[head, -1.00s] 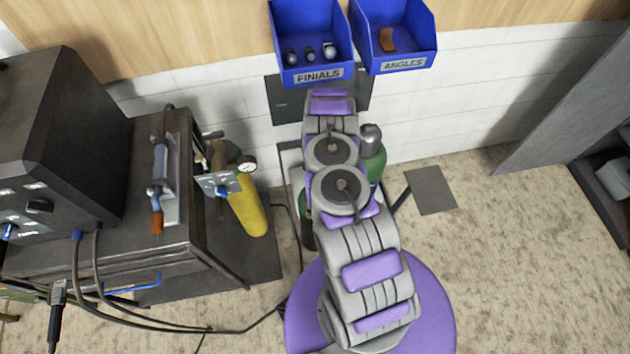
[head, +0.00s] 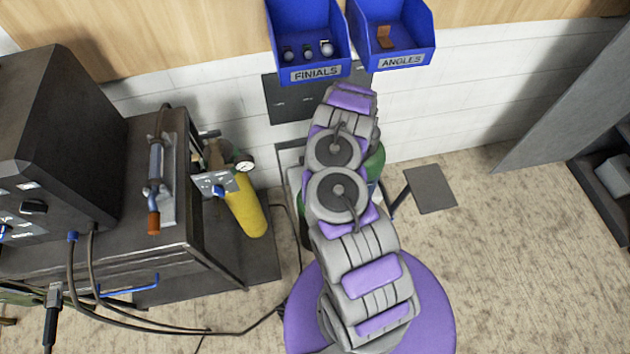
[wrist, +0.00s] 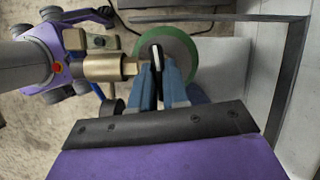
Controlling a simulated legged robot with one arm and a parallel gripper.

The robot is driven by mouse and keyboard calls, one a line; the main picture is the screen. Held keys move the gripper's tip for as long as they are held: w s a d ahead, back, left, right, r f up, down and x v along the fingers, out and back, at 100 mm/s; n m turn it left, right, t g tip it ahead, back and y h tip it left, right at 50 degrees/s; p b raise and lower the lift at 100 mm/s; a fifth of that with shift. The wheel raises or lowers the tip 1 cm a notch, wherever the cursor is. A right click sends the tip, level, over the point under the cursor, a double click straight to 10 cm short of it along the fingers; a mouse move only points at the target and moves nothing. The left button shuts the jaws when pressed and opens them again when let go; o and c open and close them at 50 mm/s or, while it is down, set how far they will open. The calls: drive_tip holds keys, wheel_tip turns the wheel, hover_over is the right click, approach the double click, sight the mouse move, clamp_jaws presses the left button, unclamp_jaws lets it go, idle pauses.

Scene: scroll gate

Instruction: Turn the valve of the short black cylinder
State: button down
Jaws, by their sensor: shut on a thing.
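In the wrist view, my gripper (wrist: 158,72) has its blue fingers shut on a thin dark valve handle (wrist: 155,53) with a pale edge. A brass valve fitting (wrist: 110,67) lies just left of the fingertips. A round green cylinder top (wrist: 182,49) with a dark middle is behind the handle. A small dark round thing (wrist: 112,107) shows below the brass fitting; I cannot tell whether it belongs to the short black cylinder. In the head view, my arm hides my gripper and the valve, and part of a green cylinder (head: 375,163) shows beside it.
A yellow cylinder (head: 246,207) with a gauge (head: 244,167) stands left of my arm, beside a dark bench (head: 110,237). Blue bins for finials (head: 316,74) and angles (head: 401,62) hang on the wall ahead. The floor to the right is mostly clear.

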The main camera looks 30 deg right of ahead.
drive_tip(key=shift+a+m+t, duration=0.1)
drive_tip(key=shift+m+t, duration=0.2)
drive_tip(key=shift+m, duration=0.4)
drive_tip(key=c, duration=1.1)
unclamp_jaws()
drive_tip(key=shift+r, duration=0.1)
drive_tip(key=p+v, duration=0.4)
drive_tip(key=v, duration=1.3)
drive_tip(key=shift+s+r, duration=0.1)
